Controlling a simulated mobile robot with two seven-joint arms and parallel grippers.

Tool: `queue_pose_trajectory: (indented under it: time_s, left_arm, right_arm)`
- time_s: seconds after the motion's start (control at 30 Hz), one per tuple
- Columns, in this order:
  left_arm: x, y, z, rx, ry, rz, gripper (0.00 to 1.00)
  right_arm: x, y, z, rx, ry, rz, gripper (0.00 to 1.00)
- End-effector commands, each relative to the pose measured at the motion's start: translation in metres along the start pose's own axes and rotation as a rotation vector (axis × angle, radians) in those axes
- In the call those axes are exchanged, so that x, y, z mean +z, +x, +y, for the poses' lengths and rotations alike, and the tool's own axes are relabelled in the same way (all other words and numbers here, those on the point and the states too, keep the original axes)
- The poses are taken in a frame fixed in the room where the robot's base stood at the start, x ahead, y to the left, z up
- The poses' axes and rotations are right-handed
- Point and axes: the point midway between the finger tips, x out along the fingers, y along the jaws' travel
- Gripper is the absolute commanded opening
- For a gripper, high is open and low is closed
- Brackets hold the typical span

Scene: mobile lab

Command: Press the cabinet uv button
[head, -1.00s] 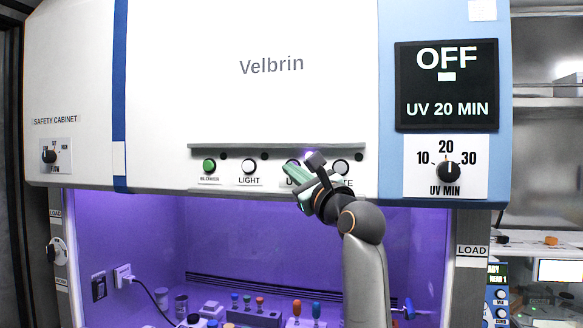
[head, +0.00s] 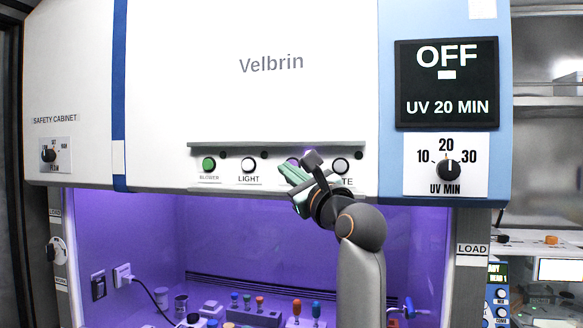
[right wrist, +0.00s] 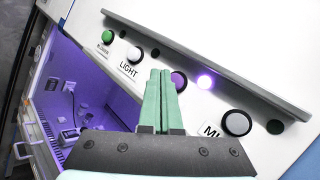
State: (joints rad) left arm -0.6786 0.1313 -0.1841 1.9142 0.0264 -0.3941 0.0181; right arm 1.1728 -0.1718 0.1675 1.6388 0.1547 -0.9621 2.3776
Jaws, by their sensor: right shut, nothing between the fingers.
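The UV button (head: 292,162) is a purple round button in the row on the white cabinet front, partly hidden behind my right gripper in the head view. In the right wrist view the purple button (right wrist: 179,80) shows just right of the green fingertips. My right gripper (head: 285,171) is shut and empty, its fingers pointing at the panel over the UV label's place. Its fingers (right wrist: 161,74) overlap the button's left edge in the wrist view; I cannot tell whether they touch it. The cabinet display (head: 446,84) reads "OFF" and "UV 20 MIN". My left gripper is not in view.
The green blower button (head: 209,165), white light button (head: 249,165) and another white button (head: 341,167) flank the UV button. A grey ledge (head: 230,147) runs above the row. A lit purple-white indicator (right wrist: 205,82) sits right of the UV button. The UV minute knob (head: 448,171) is farther right.

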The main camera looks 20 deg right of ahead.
Motion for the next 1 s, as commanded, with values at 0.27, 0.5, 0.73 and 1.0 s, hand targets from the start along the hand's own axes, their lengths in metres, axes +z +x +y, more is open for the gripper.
queue_pose_trajectory:
  time_s: [0.27, 0.5, 0.73, 1.0]
  left_arm:
    - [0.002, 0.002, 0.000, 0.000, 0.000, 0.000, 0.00]
    - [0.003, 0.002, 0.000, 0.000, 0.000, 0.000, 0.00]
    - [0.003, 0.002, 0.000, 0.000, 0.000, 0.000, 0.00]
    - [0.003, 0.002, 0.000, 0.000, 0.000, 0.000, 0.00]
  right_arm:
    - [0.014, -0.020, 0.016, 0.001, 0.003, -0.002, 0.00]
    - [0.019, -0.028, 0.020, 0.000, 0.002, 0.000, 0.00]
    - [0.019, -0.027, 0.020, 0.000, 0.001, 0.001, 0.00]
    - [0.019, -0.027, 0.020, 0.000, 0.002, 0.001, 0.00]
